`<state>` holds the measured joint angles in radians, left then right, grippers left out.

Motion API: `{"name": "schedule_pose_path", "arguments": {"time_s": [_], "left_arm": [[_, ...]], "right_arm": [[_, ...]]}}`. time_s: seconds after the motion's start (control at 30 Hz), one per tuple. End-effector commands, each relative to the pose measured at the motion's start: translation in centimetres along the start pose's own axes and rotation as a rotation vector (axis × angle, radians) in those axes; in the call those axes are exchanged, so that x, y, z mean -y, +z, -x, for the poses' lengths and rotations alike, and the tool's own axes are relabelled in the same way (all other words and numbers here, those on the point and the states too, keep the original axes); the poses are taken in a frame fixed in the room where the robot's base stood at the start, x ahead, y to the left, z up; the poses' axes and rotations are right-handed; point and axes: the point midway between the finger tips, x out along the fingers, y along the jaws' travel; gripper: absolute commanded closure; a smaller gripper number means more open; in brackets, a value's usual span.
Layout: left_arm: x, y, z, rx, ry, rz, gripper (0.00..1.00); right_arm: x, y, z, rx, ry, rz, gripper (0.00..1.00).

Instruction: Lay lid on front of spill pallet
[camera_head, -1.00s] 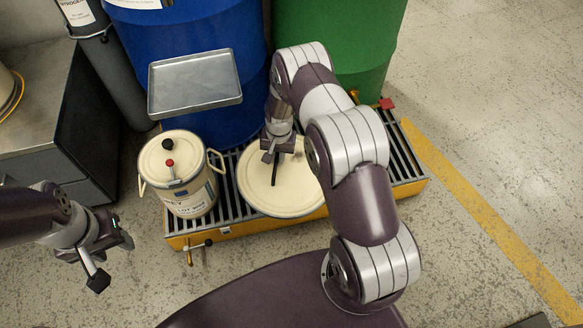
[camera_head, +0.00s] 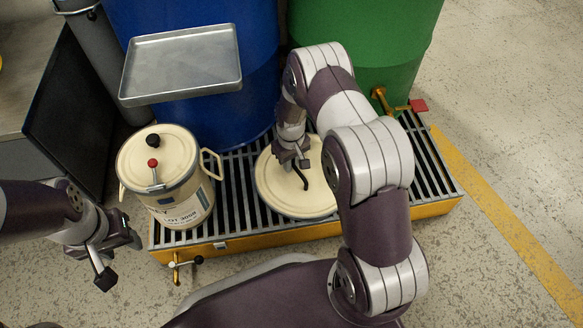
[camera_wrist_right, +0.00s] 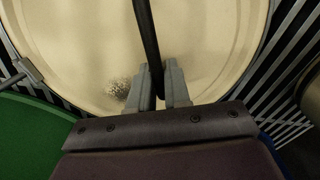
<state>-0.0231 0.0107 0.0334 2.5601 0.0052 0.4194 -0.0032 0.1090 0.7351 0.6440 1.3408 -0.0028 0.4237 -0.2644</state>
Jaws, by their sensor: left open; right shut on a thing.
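The lid (camera_head: 285,198) is a round cream disc with a dark bar handle (camera_head: 303,180). It lies flat over the front part of the spill pallet (camera_head: 330,228), right of the pail. I cannot tell whether it touches the grating. My right gripper (camera_head: 293,165) is above it, shut on the handle. In the right wrist view the fingers (camera_wrist_right: 160,88) close around the black handle (camera_wrist_right: 147,35), with the cream lid face (camera_wrist_right: 90,45) beneath. My arm hides the lid's right edge. My left gripper (camera_head: 118,258) is open and empty, left of the pallet's front corner.
A cream pail (camera_head: 180,205) with its own top stands on the pallet's left. A blue drum (camera_head: 255,60) with a metal tray (camera_head: 182,62) before it and a green drum (camera_head: 400,30) stand behind. A brass tap (camera_head: 385,100) with a red handle juts from the green drum.

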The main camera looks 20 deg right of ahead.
Motion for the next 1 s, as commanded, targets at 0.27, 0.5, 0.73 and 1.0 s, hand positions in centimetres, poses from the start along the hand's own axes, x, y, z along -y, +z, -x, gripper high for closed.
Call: {"name": "schedule_pose_path", "arguments": {"time_s": [0.27, 0.5, 0.73, 1.0], "left_arm": [[0.0, 0.0, -0.1, -0.001, 0.000, 0.000, 0.52], [0.0, 0.0, -0.1, 0.000, 0.000, 0.000, 0.52], [0.0, -0.1, 0.6, 0.000, 0.000, 0.000, 0.52], [0.0, -0.7, 6.0, -0.001, 0.000, 0.000, 0.52]], "right_arm": [[0.0, -0.1, -0.2, -0.002, 0.000, -0.001, 1.00], [0.0, 0.0, -0.3, -0.001, 0.000, -0.001, 0.58], [0.0, -0.1, 0.7, -0.002, 0.000, -0.002, 0.58], [0.0, 0.0, 8.0, -0.002, 0.000, -0.002, 0.58]]}}
